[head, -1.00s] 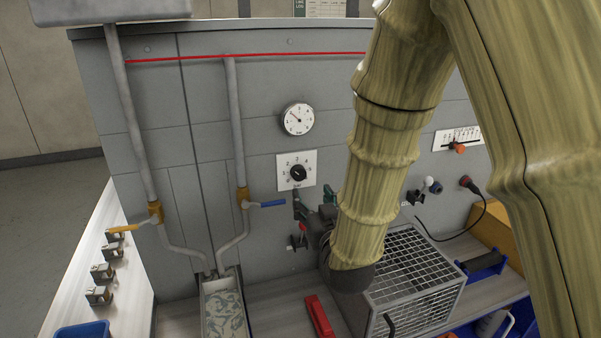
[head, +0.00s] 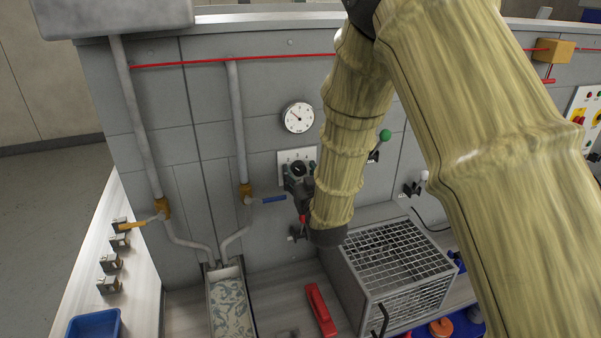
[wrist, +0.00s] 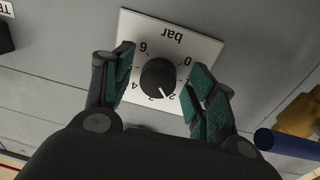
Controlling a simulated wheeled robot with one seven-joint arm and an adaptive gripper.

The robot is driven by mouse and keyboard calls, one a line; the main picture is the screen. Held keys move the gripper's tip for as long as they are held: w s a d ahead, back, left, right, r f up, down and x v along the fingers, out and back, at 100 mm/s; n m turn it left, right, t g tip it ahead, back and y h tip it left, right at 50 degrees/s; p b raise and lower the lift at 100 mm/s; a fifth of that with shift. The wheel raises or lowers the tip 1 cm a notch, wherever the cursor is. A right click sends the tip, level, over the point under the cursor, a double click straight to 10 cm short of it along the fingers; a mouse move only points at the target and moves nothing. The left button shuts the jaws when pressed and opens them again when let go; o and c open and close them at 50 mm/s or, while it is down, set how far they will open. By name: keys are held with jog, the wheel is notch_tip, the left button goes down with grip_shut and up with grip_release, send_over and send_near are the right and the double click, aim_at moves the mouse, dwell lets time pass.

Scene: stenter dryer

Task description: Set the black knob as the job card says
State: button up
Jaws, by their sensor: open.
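The black knob (wrist: 158,77) sits on a white square dial plate (wrist: 195,47) marked "bar", seen upside down in the wrist view. Its white pointer line lies close to the 2 mark. The plate also shows in the head view (head: 283,156), with the knob (head: 298,170) partly covered. My gripper (wrist: 160,72) is open, with one green-padded finger on each side of the knob. I cannot tell whether either finger touches it. In the head view my gripper (head: 299,180) is in front of the plate's lower part. No readable job card shows now.
A round gauge (head: 298,117) is above the plate. A blue-handled valve (head: 268,199) lies just left of my gripper. A wire cage (head: 392,262), a red-handled object (head: 321,310) and a patterned tray (head: 229,305) are below.

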jog(key=c, duration=1)
jog(key=shift+c, duration=0.2)
